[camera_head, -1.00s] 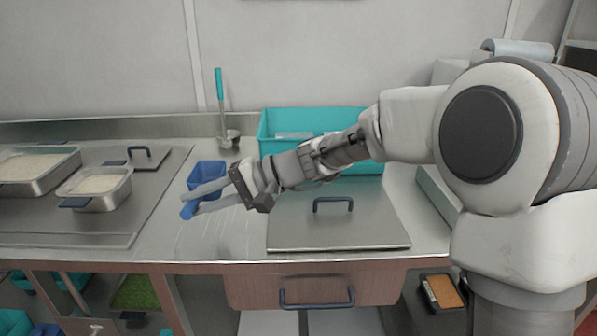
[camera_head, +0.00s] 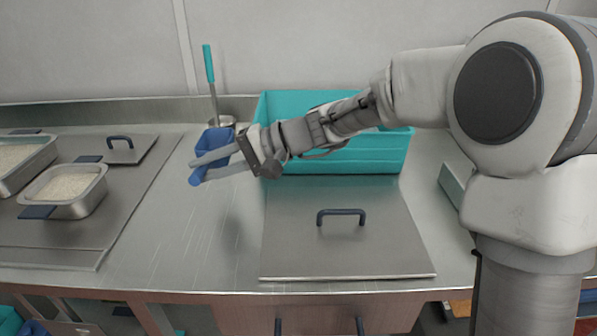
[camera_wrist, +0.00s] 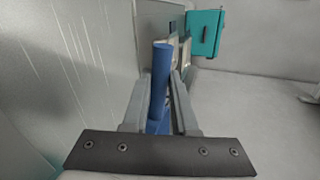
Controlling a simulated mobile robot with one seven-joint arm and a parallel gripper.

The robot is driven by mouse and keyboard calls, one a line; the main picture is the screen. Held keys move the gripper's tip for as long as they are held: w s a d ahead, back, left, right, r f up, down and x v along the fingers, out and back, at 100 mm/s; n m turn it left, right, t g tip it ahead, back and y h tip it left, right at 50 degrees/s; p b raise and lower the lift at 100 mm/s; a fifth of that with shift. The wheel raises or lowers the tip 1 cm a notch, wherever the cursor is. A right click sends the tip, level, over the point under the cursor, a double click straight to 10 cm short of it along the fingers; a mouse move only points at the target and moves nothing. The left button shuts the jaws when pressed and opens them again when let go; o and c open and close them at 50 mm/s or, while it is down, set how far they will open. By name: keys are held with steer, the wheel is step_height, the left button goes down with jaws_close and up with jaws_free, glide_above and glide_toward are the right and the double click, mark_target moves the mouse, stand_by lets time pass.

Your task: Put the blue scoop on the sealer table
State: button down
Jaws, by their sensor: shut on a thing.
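The blue scoop (camera_head: 214,143) is held in my gripper (camera_head: 210,164), above the steel worktop at the middle left of the head view. The scoop's bowl shows behind the fingers, with the handle's blue end below them. In the wrist view, my gripper (camera_wrist: 160,103) is shut on the scoop's blue handle (camera_wrist: 160,78), which stands between the two grey fingers. The scoop looks clear of the worktop. I cannot tell which surface is the sealer table.
A teal bin (camera_head: 330,160) stands right behind my wrist. A ladle with a teal handle (camera_head: 208,63) stands behind the scoop. A steel lid (camera_head: 345,250) lies in front of the bin. Steel pans (camera_head: 75,203) are at left. The worktop (camera_head: 165,245) between is clear.

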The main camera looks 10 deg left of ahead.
steer(key=shift+w, duration=0.1)
steer(key=w+a+f, duration=0.2)
steer(key=w, duration=0.1)
steer(key=w+a+f+b, duration=0.1)
steer(key=w+a+f, duration=0.1)
steer(key=a, duration=0.1)
steer(key=w+a+f, duration=0.3)
steer(key=shift+w, duration=0.3)
steer(key=shift+f+b, duration=0.8)
steer(key=shift+f, duration=1.15)
steer(key=shift+d, duration=0.1)
steer(key=shift+f, duration=0.15)
steer(key=c, duration=0.7)
jaws_free()
